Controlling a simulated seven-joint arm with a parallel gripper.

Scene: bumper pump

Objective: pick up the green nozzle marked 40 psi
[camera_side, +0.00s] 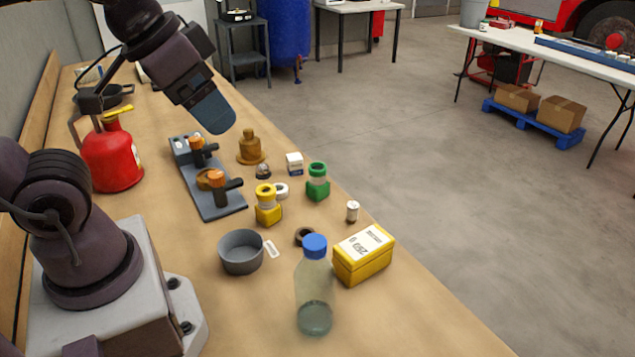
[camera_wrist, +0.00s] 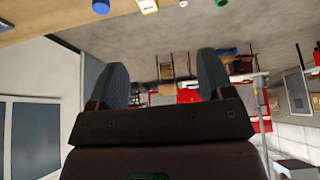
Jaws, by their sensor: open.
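A green nozzle (camera_side: 318,185) stands upright on the wooden bench near its right edge in the side view. Its marking is too small to read. A green thing, likely the same nozzle, shows at the top edge of the wrist view (camera_wrist: 221,2). A similar yellow nozzle (camera_side: 267,211) stands to its left and nearer the camera. My gripper (camera_side: 218,124) is up above the bench, left of and higher than the green nozzle, apart from it. In the wrist view its two fingers (camera_wrist: 164,75) are spread with nothing between them.
A grey plate with orange-handled valves (camera_side: 223,208) lies below my gripper. Around the nozzles are a brass fitting (camera_side: 250,150), white box (camera_side: 294,163), grey bowl (camera_side: 241,254), yellow box (camera_side: 363,258) and clear bottle (camera_side: 313,290). A red can (camera_side: 113,158) stands at left.

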